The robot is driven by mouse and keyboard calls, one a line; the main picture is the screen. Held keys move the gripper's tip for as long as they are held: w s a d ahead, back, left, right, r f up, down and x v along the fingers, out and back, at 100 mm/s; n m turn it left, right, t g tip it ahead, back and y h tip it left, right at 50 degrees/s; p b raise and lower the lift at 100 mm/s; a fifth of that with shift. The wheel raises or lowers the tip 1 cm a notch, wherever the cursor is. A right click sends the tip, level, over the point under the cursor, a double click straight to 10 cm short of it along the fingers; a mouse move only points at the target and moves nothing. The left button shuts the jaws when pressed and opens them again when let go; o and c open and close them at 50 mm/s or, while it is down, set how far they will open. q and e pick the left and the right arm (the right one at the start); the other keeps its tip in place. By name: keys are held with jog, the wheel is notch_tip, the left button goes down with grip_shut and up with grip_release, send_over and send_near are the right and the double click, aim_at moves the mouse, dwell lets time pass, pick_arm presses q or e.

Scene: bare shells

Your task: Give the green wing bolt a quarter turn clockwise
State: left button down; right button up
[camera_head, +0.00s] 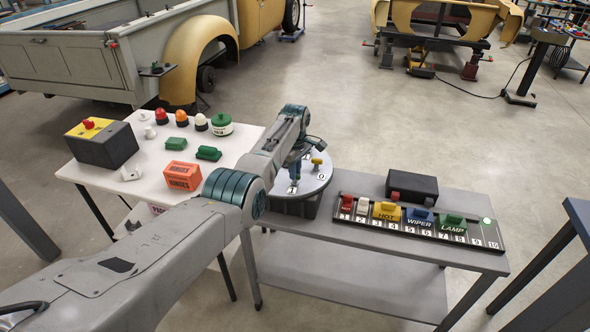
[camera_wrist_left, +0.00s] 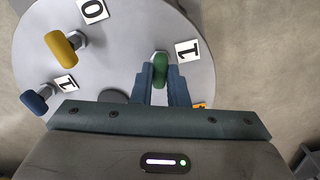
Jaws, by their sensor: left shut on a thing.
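The green wing bolt (camera_wrist_left: 160,66) stands on a round grey plate (camera_wrist_left: 112,62). Its wing lies between the two fingers of my left gripper (camera_wrist_left: 161,80), which is shut on it. In the head view my left gripper (camera_head: 296,172) comes down onto the same plate (camera_head: 318,181), and the green bolt is hidden there. In the wrist view the wing points roughly up and down, beside a white tile marked 1 (camera_wrist_left: 188,51). My right gripper is not in view.
A yellow bolt (camera_wrist_left: 62,48) and a blue bolt (camera_wrist_left: 36,102) stand on the plate, left of my fingers in the wrist view. A labelled strip (camera_head: 420,222) and a black box (camera_head: 412,188) are on the bench to the right. A white table (camera_head: 232,150) stands to the left.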

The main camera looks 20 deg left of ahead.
pick_arm(q)
jog(key=m, duration=0.6)
jog(key=shift+p, duration=0.3)
jog(key=m, duration=0.6)
jog(key=shift+m, duration=0.3)
jog(key=c, duration=1.4)
grip_release()
jog(key=shift+c, duration=0.2)
jog(key=shift+r, duration=0.1)
